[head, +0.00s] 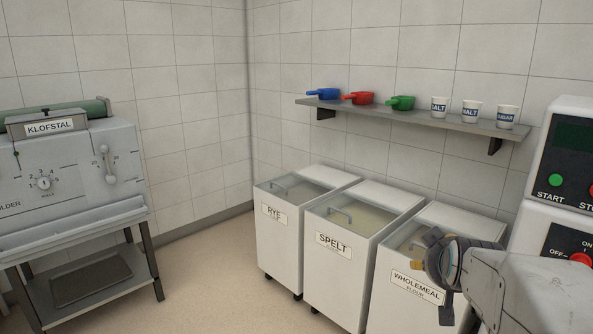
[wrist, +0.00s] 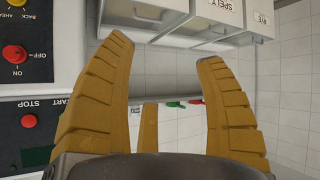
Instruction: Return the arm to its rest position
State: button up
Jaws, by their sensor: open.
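My gripper (head: 440,276) is at the lower right of the head view, in front of the wholemeal flour bin. My grey arm behind it enters from the bottom right corner. In the wrist view my gripper (wrist: 164,50) shows two tan ribbed fingers spread wide apart, with nothing between them. A third tan finger piece shows lower down between them. The gripper is open and empty. It hides part of the wholemeal bin (head: 392,258) in the head view.
A control panel (head: 566,160) stands close on the right; it also shows in the wrist view (wrist: 28,50). Rye (head: 277,243) and spelt (head: 332,272) bins stand left of the wholemeal bin. A shelf (head: 425,118) holds scoops and cups. A dough machine (head: 75,175) stands left; floor between is clear.

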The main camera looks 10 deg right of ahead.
jog(key=s+a+r+n+g+y+p, duration=0.1)
jog(key=s+a+r+g+y+p, duration=0.1)
jog(key=s+a+p, duration=0.6)
jog(key=s+a+r+n+g+y+p, duration=0.2)
jog(key=s+a+r+p, duration=0.4)
jog(key=s+a, duration=0.6)
jog(key=shift+a+g+y+p, duration=0.7)
jog(key=shift+a+g+p, duration=0.25)
jog(key=shift+g+p, duration=0.1)
